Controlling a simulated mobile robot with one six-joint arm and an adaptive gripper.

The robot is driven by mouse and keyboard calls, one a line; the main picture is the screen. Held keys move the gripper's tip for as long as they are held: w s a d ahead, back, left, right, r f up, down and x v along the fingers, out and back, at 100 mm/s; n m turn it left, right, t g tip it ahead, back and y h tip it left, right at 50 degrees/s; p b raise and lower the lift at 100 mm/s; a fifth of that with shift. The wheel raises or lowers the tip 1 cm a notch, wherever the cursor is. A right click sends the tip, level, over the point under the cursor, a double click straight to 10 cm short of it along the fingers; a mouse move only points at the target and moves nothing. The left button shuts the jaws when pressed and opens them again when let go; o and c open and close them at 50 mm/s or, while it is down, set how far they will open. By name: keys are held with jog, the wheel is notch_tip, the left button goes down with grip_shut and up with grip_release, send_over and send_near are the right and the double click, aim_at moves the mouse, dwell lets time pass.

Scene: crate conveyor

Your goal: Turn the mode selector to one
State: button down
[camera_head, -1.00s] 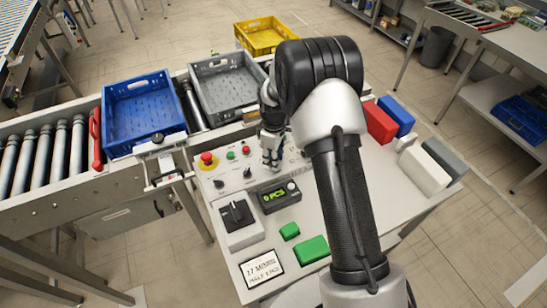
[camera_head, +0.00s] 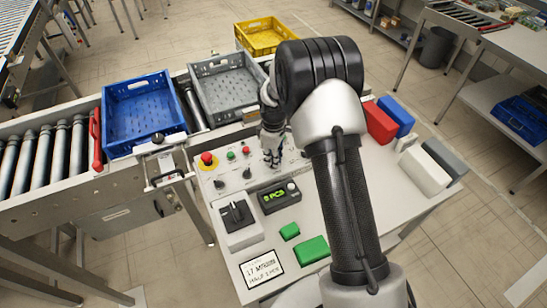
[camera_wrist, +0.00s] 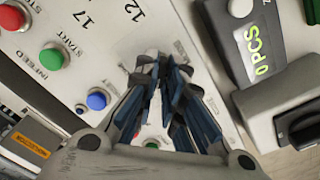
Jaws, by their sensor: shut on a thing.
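My gripper (camera_head: 272,156) points down over the pale control panel (camera_head: 232,187), on its right part. In the wrist view my gripper (camera_wrist: 160,68) has its blue-padded fingers close together at the panel face, shut on a small control. I take this control to be the mode selector; the fingers hide nearly all of it, so its pointer and position cannot be read. The panel also fills the wrist view's upper left (camera_wrist: 112,48).
A red emergency button (camera_head: 207,158), a blue button (camera_wrist: 96,101) and two black knobs (camera_head: 219,184) (camera_head: 247,172) are on the panel. A counter display (camera_head: 278,196) and a black-switched box (camera_head: 238,225) stand in front. Blue (camera_head: 143,147) and grey (camera_head: 225,113) crates sit behind.

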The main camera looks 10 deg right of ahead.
jog(key=m, duration=0.8)
jog(key=shift+m, duration=0.4)
jog(key=m, duration=0.8)
jog(key=shift+m, duration=0.3)
jog(key=c, duration=1.7)
grip_release()
